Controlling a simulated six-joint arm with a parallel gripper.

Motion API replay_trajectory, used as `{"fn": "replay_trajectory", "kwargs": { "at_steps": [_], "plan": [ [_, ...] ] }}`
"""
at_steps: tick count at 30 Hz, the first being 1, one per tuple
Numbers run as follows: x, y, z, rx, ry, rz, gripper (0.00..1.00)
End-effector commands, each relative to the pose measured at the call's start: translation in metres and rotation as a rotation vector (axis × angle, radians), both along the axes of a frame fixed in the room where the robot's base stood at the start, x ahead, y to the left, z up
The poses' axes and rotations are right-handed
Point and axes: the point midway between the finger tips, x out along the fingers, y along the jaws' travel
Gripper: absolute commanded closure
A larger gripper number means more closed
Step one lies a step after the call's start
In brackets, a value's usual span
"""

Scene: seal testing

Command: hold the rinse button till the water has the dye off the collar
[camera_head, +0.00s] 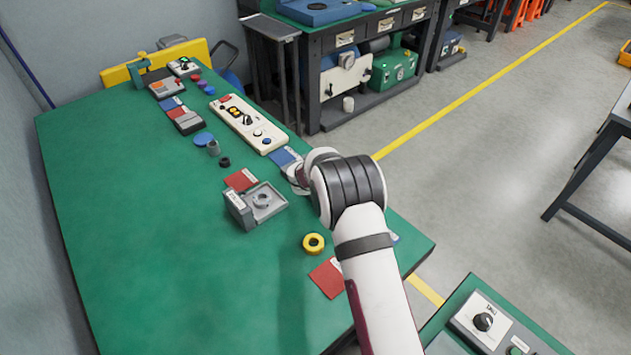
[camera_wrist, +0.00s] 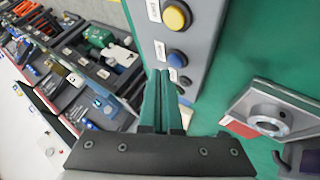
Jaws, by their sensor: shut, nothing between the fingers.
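My gripper (camera_wrist: 158,72) is shut and empty, its green fingers together in the wrist view. The fingertips lie over a grey button panel (camera_wrist: 199,40), just left of a blue button (camera_wrist: 177,58); I cannot tell whether they touch anything. A yellow button (camera_wrist: 175,17) sits farther along the panel, with small labels I cannot read. A grey fixture (camera_head: 242,209) holds a grey ring-shaped part (camera_head: 262,199), possibly the collar; the fixture's ring also shows in the wrist view (camera_wrist: 268,118). No dye or running water is discernible. In the head view my wrist hides the fingers.
A pale control panel (camera_head: 272,140) with several knobs and buttons lies on the green table (camera_head: 150,230). The table's left front is clear.

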Motion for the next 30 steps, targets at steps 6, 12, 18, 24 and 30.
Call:
{"fn": "replay_trajectory", "kwargs": {
  "at_steps": [6,12,18,24,30],
  "plan": [
    [0.001,0.0,0.02,0.001,-0.003,-0.001,1.0],
    [0.001,0.0,0.041,0.001,-0.003,-0.001,1.0],
    [0.0,0.0,0.05,0.001,-0.001,0.0,1.0],
    [0.0,0.0,0.05,0.0,-0.001,0.001,1.0],
    [0.0,-0.002,0.052,0.001,-0.001,-0.006,1.0]
  ]
}}
